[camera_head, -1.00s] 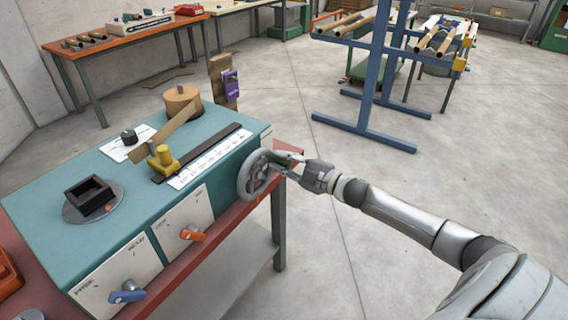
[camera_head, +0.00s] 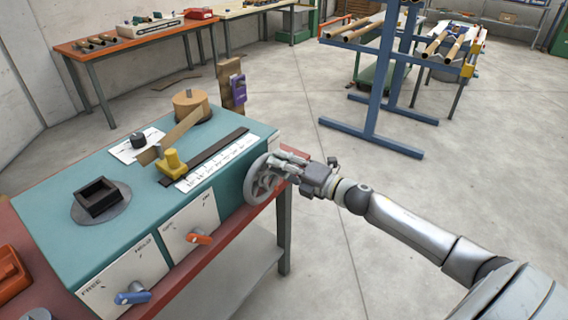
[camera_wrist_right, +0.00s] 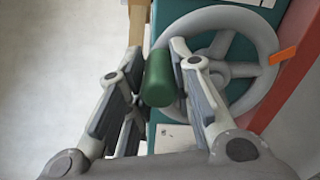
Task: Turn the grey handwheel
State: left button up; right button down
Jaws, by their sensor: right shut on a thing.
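The grey handwheel (camera_head: 251,188) is a spoked wheel on the right end of the teal machine (camera_head: 60,225). In the right wrist view the handwheel (camera_wrist_right: 262,38) fills the upper right, with an orange mark (camera_wrist_right: 284,56) beside its rim. A green handle (camera_wrist_right: 159,80) stands out from the wheel toward my camera. My right gripper (camera_head: 287,163) is at the wheel's upper right side in the head view. In the wrist view its fingers (camera_wrist_right: 160,68) are either side of the green handle, shut on it. The fingers hide the handle in the head view. My left gripper is not in view.
The machine's front has an orange knob (camera_head: 200,238) and a blue knob (camera_head: 132,293). A blue rack (camera_head: 370,130) stands behind. The floor right of the machine is clear.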

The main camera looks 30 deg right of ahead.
jog(key=shift+s+a+n, duration=0.2)
jog(key=shift+a+n, duration=0.2)
jog(key=shift+n, duration=0.2)
jog(key=c, duration=1.3)
grip_release()
jog(key=shift+r, duration=0.1)
jog(key=shift+v, duration=6)
jog(key=shift+o, duration=0.2)
